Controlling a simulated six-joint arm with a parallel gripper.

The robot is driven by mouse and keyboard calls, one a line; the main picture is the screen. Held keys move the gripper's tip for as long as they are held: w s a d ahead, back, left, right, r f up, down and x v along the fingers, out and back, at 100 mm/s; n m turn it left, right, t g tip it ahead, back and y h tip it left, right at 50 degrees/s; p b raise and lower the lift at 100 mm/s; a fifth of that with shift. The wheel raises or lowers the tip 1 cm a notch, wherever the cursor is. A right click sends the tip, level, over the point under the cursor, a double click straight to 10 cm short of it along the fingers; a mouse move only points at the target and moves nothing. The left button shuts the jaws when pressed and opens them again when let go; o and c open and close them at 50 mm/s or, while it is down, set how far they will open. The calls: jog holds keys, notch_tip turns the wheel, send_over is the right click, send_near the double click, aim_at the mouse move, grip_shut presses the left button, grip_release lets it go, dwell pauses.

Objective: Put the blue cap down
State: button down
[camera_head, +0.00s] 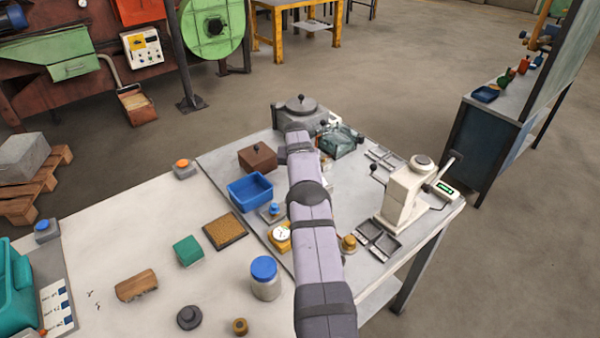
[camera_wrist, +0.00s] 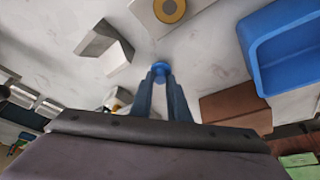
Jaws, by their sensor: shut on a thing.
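In the wrist view, my gripper (camera_wrist: 161,76) has its two dark blue fingers close together. A small round blue cap (camera_wrist: 161,67) sits between the fingertips, and the fingers are shut on it. The pale tabletop shows behind it; I cannot tell whether the cap touches the surface. In the head view my arm reaches across the bench and hides the gripper.
In the wrist view, a blue bin (camera_wrist: 262,60) and a brown box (camera_wrist: 235,106) are on the right. A grey angular block (camera_wrist: 117,57) lies left of the fingers. A jar with a blue lid (camera_head: 265,282) and a white press (camera_head: 402,195) flank my arm.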

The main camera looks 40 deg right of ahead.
jog(key=shift+f, duration=0.2)
jog(key=c, duration=1.7)
grip_release()
jog(key=shift+r, duration=0.3)
jog(key=shift+s+a+r+b, duration=0.1)
jog(key=shift+r+b, duration=0.25)
jog(key=shift+r, duration=0.1)
jog(key=b+v, duration=0.3)
jog(key=v, duration=0.7)
jog(key=shift+s+a+r, duration=0.2)
jog(key=shift+r, duration=0.15)
